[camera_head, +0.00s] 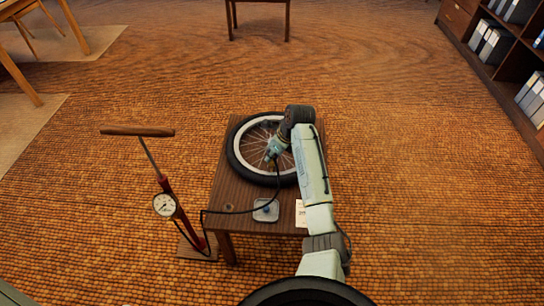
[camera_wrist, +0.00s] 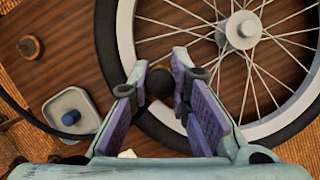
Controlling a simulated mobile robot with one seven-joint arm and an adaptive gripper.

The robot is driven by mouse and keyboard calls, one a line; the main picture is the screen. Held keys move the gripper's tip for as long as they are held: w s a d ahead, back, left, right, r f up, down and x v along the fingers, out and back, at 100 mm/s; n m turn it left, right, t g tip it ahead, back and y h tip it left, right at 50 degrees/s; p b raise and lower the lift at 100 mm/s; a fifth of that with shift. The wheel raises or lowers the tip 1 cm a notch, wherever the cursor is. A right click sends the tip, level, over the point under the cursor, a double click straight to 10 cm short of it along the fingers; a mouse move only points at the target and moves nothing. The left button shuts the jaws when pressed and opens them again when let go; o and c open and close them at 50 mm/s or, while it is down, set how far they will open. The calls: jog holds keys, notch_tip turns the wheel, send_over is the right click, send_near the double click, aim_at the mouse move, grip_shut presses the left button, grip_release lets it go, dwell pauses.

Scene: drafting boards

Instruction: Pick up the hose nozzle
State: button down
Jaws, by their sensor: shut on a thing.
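The hose nozzle (camera_wrist: 160,83) shows in the wrist view as a dark rounded piece with a brassy part, between my gripper's purple-padded fingers. My gripper (camera_wrist: 165,88) is shut on it. In the head view my gripper (camera_head: 270,158) is over the near part of the wheel, and the nozzle is mostly hidden there. The black hose (camera_head: 240,212) runs from the pump across the small table up to my gripper. I cannot tell whether the nozzle touches the wheel.
A bicycle wheel (camera_head: 233,153) lies flat on the wooden table (camera_head: 225,190). A grey dish (camera_head: 265,210) with a blue cap sits nearer, beside a white card (camera_head: 301,213). A red floor pump (camera_head: 184,212) with a gauge stands left. Shelves (camera_head: 505,50) stand right. Open floor surrounds the table.

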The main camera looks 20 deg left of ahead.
notch_tip(320, 180, up, 2)
jog(key=shift+w+r, duration=0.1)
jog(key=shift+r, duration=0.1)
jog(key=s+a+r+b, duration=0.1)
jog(key=s+a, duration=0.1)
jog(key=s, duration=0.5)
jog(key=s+a+b, duration=0.1)
jog(key=s+a, duration=0.2)
jog(key=s, duration=0.5)
jog(key=shift+s+r, duration=0.15)
jog(key=shift+r, duration=0.25)
jog(key=shift+r, duration=0.1)
jog(key=r+p, duration=0.1)
jog(key=p, duration=0.2)
jog(key=shift+r, duration=0.4)
jog(key=shift+f, duration=0.1)
